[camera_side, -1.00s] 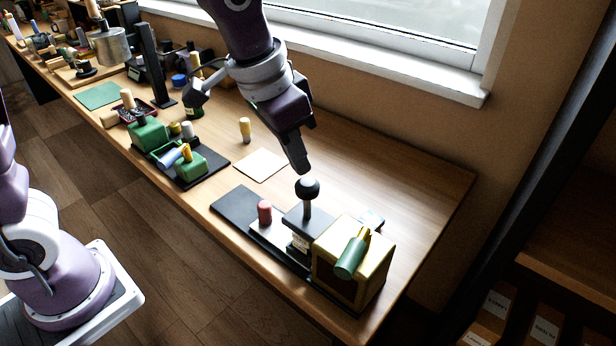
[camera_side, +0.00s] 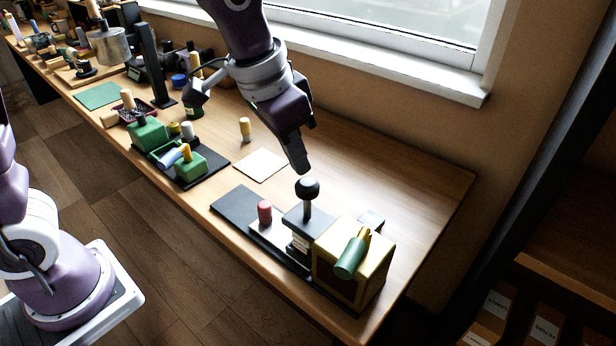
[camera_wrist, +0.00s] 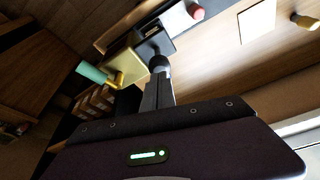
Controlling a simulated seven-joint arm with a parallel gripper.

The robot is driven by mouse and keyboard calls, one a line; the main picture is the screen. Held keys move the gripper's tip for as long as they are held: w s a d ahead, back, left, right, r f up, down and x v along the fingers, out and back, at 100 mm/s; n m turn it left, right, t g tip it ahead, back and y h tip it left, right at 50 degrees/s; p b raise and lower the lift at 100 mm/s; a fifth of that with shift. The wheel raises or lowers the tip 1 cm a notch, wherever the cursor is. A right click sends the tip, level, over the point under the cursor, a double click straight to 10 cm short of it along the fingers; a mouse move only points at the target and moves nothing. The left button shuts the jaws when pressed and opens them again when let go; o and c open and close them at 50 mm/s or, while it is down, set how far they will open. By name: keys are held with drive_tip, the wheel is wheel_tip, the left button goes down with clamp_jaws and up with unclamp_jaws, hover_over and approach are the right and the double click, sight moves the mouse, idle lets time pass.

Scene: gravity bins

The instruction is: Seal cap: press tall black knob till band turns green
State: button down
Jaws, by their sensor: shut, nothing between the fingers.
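The tall black knob (camera_side: 307,188) is a dark ball on a grey stem, standing upright on a dark square block (camera_side: 305,220) toward the right end of the bench. A pale band with dark marks (camera_side: 299,243) shows under the block; no green is visible on it. My gripper (camera_side: 303,168) is shut and empty, pointing down just above the knob, with little or no gap visible from the side. In the wrist view the knob (camera_wrist: 159,63) shows right at the tips of my shut fingers (camera_wrist: 158,80). Whether they touch is unclear.
A pale square (camera_side: 261,165) lies behind on bare bench. The window sill (camera_side: 400,72) runs along the back.

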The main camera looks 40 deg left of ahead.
sight(302, 183)
idle(0.5)
drive_tip(key=shift+f, duration=1.7)
drive_tip(key=shift+r, duration=1.15)
drive_tip(key=shift+r, duration=2.55)
